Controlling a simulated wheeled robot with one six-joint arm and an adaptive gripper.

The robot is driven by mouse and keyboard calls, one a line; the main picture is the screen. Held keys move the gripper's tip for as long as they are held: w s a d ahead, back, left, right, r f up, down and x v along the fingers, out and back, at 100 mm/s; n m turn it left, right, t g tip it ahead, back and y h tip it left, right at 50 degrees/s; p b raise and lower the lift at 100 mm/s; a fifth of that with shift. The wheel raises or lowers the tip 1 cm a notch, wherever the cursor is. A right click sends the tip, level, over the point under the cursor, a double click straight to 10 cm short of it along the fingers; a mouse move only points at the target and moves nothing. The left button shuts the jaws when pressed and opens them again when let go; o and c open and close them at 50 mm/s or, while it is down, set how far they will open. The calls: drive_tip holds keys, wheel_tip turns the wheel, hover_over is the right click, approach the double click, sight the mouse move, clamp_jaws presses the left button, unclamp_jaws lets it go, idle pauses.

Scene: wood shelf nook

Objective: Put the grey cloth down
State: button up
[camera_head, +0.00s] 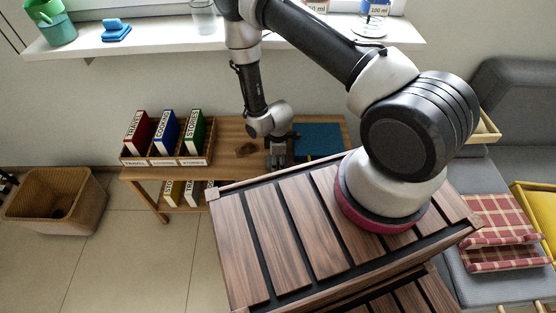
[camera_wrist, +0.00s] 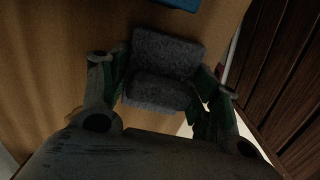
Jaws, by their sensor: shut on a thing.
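The grey cloth (camera_wrist: 165,72) is a dark, fuzzy folded piece between the two fingers of my gripper (camera_wrist: 160,92) in the wrist view. My gripper is shut on it, with a finger at each side. In the head view my gripper (camera_head: 276,160) points down over the wooden shelf bench (camera_head: 235,150), between the labelled books and a blue item. The cloth cannot be made out in the head view. Whether it touches the bench top cannot be told.
A blue flat item (camera_head: 318,139) lies right of my gripper on the bench. A wooden holder (camera_head: 165,159) with red, blue and green books stands to the left. A wicker basket (camera_head: 55,200) is on the floor. Some bench top between holder and gripper is clear.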

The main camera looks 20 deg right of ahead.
drive_tip(key=shift+s+f, duration=0.1)
drive_tip(key=shift+f, duration=0.2)
drive_tip(key=shift+f, duration=0.25)
drive_tip(key=o, duration=1.1)
drive_tip(key=shift+f, duration=0.15)
drive_tip(key=shift+o, duration=0.2)
wheel_tip(320, 180, up, 14)
drive_tip(key=shift+f, duration=0.25)
